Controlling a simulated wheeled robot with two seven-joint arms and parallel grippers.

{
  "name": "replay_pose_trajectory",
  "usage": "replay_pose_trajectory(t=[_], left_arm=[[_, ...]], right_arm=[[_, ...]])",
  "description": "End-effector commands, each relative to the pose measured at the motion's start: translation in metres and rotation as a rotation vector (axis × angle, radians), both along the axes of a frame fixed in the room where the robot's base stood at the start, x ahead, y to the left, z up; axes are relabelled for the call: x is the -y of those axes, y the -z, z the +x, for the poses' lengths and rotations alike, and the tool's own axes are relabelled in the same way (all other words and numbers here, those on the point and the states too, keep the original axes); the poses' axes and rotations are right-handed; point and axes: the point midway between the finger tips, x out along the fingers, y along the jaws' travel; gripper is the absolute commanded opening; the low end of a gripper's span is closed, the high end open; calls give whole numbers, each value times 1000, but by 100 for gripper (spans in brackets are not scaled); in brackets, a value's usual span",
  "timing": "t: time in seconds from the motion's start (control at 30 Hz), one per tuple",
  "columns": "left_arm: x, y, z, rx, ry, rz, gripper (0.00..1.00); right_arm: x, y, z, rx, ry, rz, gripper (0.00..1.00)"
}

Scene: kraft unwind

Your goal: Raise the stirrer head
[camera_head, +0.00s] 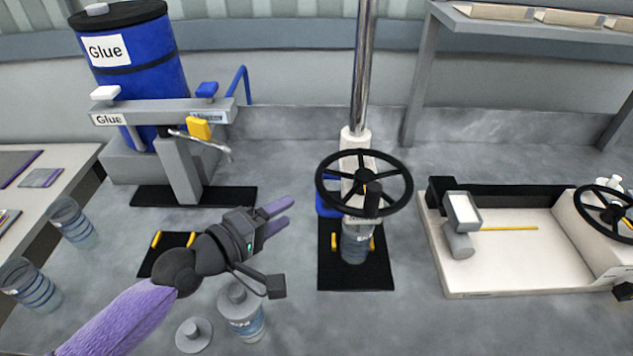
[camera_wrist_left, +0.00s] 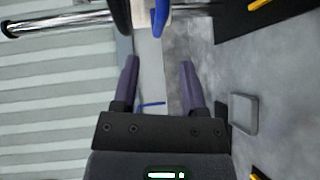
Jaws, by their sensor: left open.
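The stirrer stands at mid-picture in the head view: a chrome pole (camera_head: 363,70), a white head (camera_head: 354,146) around it, and a black handwheel (camera_head: 319,192) in front. A blue part (camera_head: 326,207) shows below the wheel's left side. A clear jar (camera_head: 356,245) stands under the head on a black mat (camera_head: 356,283); the wheel hides part of the head. My left gripper (camera_head: 290,212) is open and empty, left of the stirrer, fingers pointing toward it and apart from it. In the left wrist view its two purple fingers (camera_wrist_left: 160,62) are spread, with the blue part (camera_wrist_left: 160,20) beyond them.
A blue glue drum (camera_head: 140,85) and dispenser arm (camera_head: 160,112) stand at the back left. A white tray unit (camera_head: 510,270) with a second handwheel is at the right.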

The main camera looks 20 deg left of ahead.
Motion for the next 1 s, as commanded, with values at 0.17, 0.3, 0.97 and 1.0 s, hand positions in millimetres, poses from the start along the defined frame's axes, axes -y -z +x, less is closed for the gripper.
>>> replay_pose_trajectory(t=[0.17,0.3,0.97,1.0], left_arm=[[19,3,35,5,0,-4,55],[31,8,57,3,2,-1,55],[42,12,78,0,1,1,25],[42,12,78,0,1,1,17]], right_arm=[[1,0,-4,-7,0,-2,67],[4,3,-4,-8,-2,-6,67],[5,6,-3,-6,-2,-8,67],[5,6,-3,-6,-2,-8,67]])
